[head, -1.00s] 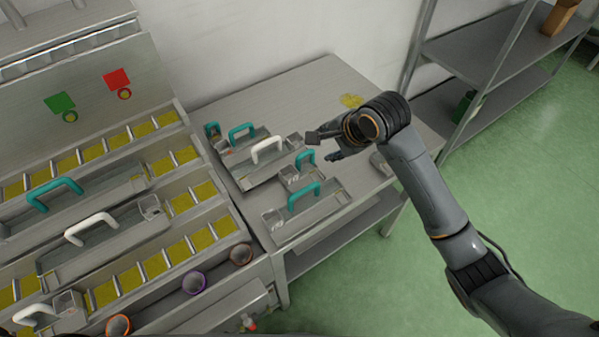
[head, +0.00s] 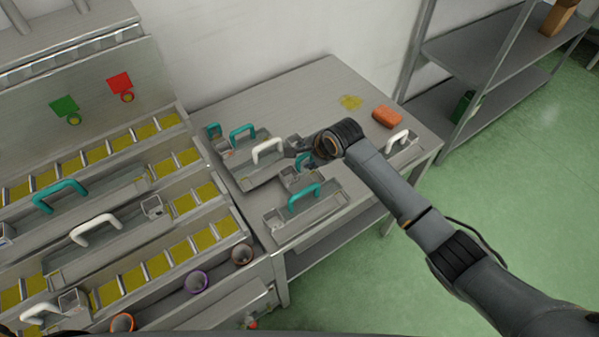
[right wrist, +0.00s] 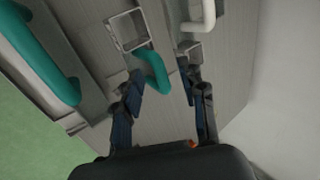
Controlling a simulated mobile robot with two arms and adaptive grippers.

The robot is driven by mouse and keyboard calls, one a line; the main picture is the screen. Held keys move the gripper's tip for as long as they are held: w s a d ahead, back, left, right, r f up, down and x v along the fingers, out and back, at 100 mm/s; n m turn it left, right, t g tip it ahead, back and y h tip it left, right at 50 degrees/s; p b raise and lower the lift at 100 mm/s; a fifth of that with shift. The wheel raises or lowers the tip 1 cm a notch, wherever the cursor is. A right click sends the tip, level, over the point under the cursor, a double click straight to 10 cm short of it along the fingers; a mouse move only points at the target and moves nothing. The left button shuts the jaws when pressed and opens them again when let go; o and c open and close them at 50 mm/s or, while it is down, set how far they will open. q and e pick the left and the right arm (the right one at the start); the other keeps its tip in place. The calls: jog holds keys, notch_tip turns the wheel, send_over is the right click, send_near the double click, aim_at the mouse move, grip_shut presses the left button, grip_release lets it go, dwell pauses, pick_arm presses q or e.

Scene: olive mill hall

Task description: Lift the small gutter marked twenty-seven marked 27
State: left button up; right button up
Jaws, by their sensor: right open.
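No number is legible on any gutter, so I cannot tell which is marked 27. A small metal gutter with a teal handle and a square open end (head: 289,176) lies on the table, under my right gripper (head: 302,156). In the right wrist view its teal handle (right wrist: 153,72) stands between the two spread fingers of my right gripper (right wrist: 161,80), with its square end (right wrist: 127,31) just beyond. The gripper is open and holds nothing; I cannot tell whether a finger touches the handle. The gripper partly hides this gutter in the head view. My left gripper is not in view.
A longer teal-handled gutter (head: 325,211) lies in front, a white-handled one (head: 240,180) to the left. Another white-handled gutter (head: 404,150) and an orange block (head: 387,116) are at the right.

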jog(key=shift+w+a+f, duration=0.1)
jog(key=shift+w+f, duration=0.05)
jog(key=shift+f, duration=0.2)
jog(key=shift+c, duration=0.2)
grip_shut()
jog(key=shift+r, duration=0.15)
